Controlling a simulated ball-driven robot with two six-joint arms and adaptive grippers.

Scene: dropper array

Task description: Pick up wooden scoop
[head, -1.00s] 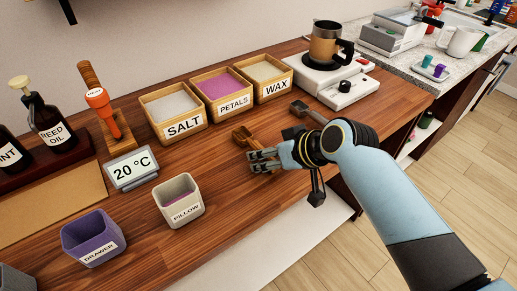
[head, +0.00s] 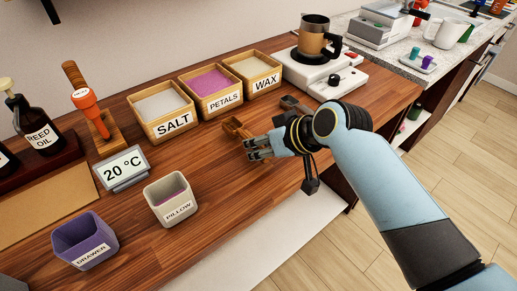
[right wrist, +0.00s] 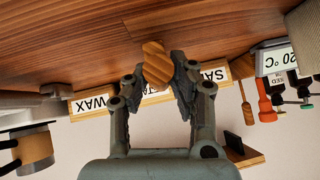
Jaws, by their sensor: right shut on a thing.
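The wooden scoop (head: 236,128) is small and brown and lies in front of the petals box on the wooden counter. My right gripper (head: 254,148) is low over the counter and shut on it; the fingers partly hide it. In the right wrist view the striped wooden piece of the scoop (right wrist: 157,62) sits between the two fingertips (right wrist: 158,80). I cannot tell whether the scoop is clear of the counter. My left gripper is not in view.
Boxes of salt (head: 166,130), petals (head: 218,106) and wax (head: 262,88) stand behind. A grey scoop (head: 293,104) lies right of the wooden one. A pillow cup (head: 172,208), a drawer cup (head: 86,243) and a temperature display (head: 122,170) stand left. The counter's front edge is close.

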